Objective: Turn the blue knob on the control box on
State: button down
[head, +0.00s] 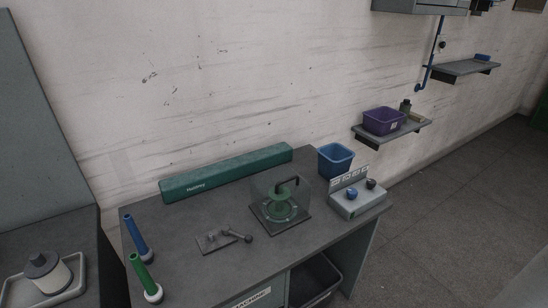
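In the head view, a grey control box (358,206) stands at the right end of the dark workbench. Its sloped face carries a blue knob (351,192) on the left and a black knob (371,183) to its right. A row of pale labels runs along the raised back of the box. The markings are too small to read, and I cannot tell the blue knob's setting. My gripper is not in view, and nothing covers the knobs.
A blue bin (335,160) stands behind the box. A wall shelf holds a purple bin (383,121). The floor at right (450,200) is clear.

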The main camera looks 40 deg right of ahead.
aim_at(352, 193)
jog(key=z, duration=1.3)
